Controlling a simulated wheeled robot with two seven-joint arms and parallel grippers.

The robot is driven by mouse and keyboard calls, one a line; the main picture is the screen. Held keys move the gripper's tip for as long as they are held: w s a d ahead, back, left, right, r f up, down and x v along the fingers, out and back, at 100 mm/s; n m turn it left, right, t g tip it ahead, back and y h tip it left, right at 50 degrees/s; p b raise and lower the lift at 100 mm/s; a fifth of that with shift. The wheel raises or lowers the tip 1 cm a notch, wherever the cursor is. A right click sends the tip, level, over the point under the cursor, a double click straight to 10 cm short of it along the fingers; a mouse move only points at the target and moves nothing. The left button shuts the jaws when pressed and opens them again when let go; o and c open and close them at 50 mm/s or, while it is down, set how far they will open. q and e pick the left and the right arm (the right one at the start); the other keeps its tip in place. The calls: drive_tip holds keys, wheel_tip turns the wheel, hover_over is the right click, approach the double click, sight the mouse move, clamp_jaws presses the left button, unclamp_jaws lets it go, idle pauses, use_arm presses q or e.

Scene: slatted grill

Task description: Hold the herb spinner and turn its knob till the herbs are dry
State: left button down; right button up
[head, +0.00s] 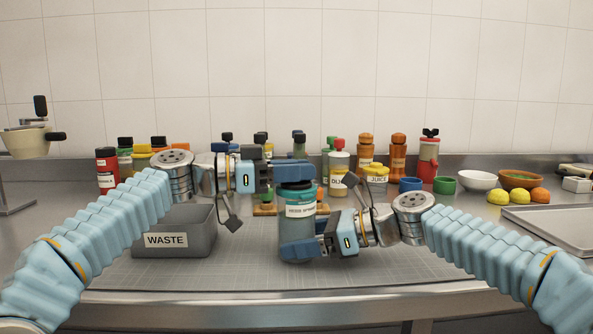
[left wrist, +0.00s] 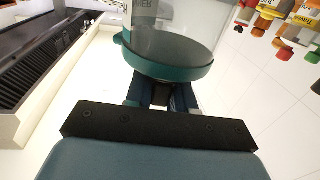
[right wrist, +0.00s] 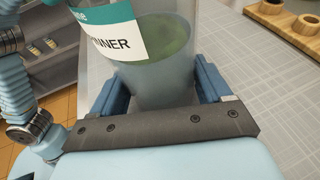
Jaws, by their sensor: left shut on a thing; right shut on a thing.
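The herb spinner (head: 297,228) is a clear cylinder with a teal lid and a label, standing upright at the front middle of the counter. Its teal lid (left wrist: 170,60) fills the middle of the left wrist view. My right gripper (head: 318,247) is shut around the lower body of the spinner; in the right wrist view its blue fingers (right wrist: 160,90) lie on both sides of the clear wall, with green contents visible inside. My left gripper (head: 294,174) is at the top of the spinner, shut on the knob above the lid. The knob itself is mostly hidden by the fingers.
A grey WASTE bin (head: 196,243) stands left of the spinner. Several bottles and jars, including a JUICE jar (head: 376,181), line the back. Bowls (head: 478,181), lemons and oranges lie back right, with a metal tray (head: 560,228) at right. A wooden holder (right wrist: 285,28) is behind the spinner.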

use_arm(q)
drive_tip(key=shift+d+r+m+g, duration=0.1)
drive_tip(key=shift+r+m+g, duration=0.1)
drive_tip(key=shift+m+g, duration=1.6)
drive_tip(key=shift+g, duration=0.7)
drive_tip(key=shift+s+f+g, duration=0.1)
drive_tip(key=shift+f+g, duration=0.05)
drive_tip(key=shift+g, duration=0.15)
drive_tip(key=c, duration=1)
unclamp_jaws()
drive_tip(key=shift+c, duration=0.2)
drive_tip(key=shift+n+t, duration=0.3)
drive_tip(key=shift+t, duration=0.2)
